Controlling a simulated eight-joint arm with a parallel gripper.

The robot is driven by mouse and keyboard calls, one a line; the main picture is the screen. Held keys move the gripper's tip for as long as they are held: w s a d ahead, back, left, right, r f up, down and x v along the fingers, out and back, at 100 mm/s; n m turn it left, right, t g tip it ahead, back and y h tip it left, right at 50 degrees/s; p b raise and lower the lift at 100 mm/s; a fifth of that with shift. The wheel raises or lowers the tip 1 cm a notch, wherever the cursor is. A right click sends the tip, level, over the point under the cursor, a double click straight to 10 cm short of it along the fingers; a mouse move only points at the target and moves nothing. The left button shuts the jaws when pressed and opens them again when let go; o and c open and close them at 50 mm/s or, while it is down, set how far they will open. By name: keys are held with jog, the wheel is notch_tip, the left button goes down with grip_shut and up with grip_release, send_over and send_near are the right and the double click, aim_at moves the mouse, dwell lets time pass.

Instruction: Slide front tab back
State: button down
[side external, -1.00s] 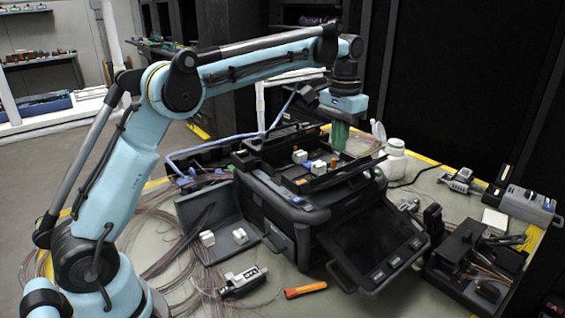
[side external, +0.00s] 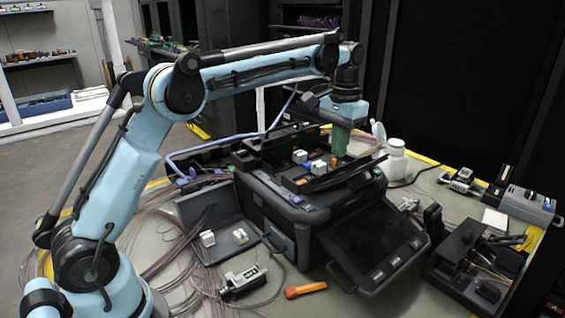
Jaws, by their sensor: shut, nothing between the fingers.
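My gripper (side external: 339,152) has green fingers and points down over the right part of the fusion splicer (side external: 330,214). The fingers are shut with nothing between them. Their tips are low, close to the top of the splicer by a small orange piece (side external: 334,163); I cannot tell whether they touch. White blocks (side external: 300,156) and a blue-and-white piece (side external: 318,166) sit in the open top of the splicer. The front tab cannot be told apart at this size. The splicer's dark screen panel (side external: 378,240) tilts out at the front.
A white bottle (side external: 396,160) stands just behind the splicer on the right. An orange tool (side external: 305,290) and a grey-and-black device (side external: 244,280) lie in front. A black machine (side external: 472,265) stands at the right. Loose fibres cover the left of the table (side external: 420,297).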

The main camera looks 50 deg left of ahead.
jog(key=shift+f, duration=0.25)
jog(key=shift+s, duration=1.4)
dwell(0.4)
notch_tip(320, 180, up, 6)
jog(key=shift+w, duration=0.2)
dwell(0.9)
jog(key=s+d+f+t, duration=0.1)
jog(key=s+f+t, duration=0.2)
jog(key=s, duration=0.7)
jog(key=s+d+f+t, duration=0.1)
jog(key=s+f+t, duration=0.3)
jog(key=s+f, duration=0.3)
jog(key=s, duration=0.3)
